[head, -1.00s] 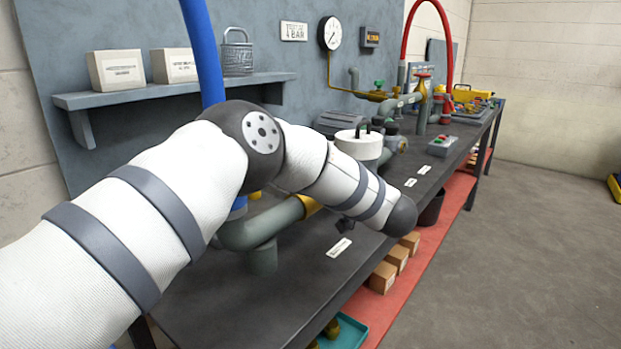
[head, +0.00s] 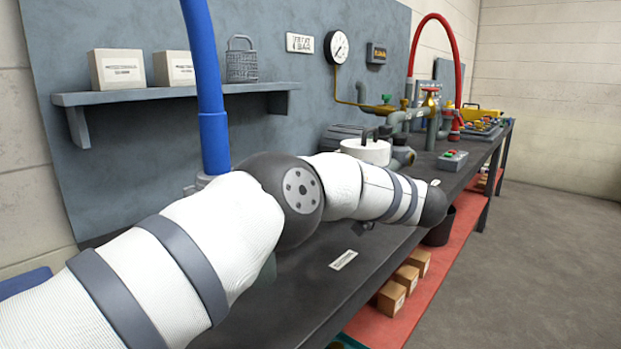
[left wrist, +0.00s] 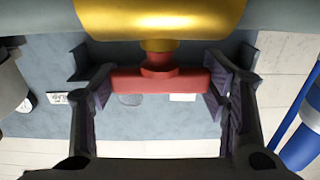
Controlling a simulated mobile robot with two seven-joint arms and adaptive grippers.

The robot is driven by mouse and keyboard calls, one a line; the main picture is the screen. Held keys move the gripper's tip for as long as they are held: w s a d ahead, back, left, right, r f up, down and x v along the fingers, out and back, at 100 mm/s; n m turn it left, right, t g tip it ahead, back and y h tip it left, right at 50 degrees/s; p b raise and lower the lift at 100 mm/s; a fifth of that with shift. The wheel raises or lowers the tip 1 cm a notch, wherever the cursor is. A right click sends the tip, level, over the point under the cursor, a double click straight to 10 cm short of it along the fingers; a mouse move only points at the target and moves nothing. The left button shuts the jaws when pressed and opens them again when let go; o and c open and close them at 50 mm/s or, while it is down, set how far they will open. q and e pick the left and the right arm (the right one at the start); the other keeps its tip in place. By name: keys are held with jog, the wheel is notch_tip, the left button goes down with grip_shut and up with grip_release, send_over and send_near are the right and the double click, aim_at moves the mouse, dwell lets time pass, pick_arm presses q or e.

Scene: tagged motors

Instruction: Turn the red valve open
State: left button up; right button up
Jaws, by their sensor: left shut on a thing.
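The red valve handle (left wrist: 160,82) is a flat bar on a short red stem under a rounded yellow valve body (left wrist: 158,16) in the left wrist view. My left gripper (left wrist: 162,86) has one finger at each end of the bar and is shut on it. In the head view my left arm crosses the bench and hides the gripper and this handle. My right gripper is in neither view.
A blue hose (head: 205,85) rises behind my left arm. A white lidded pot (head: 365,152), grey pipes and another red-topped valve (head: 431,91) stand farther along the bench (head: 300,310). The floor (head: 530,260) at right is clear.

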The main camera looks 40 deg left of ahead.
pick_arm(q)
jog(key=o, duration=1.2)
jog(key=shift+c, duration=0.2)
jog(key=d, duration=1.2)
jog(key=shift+s, duration=0.4)
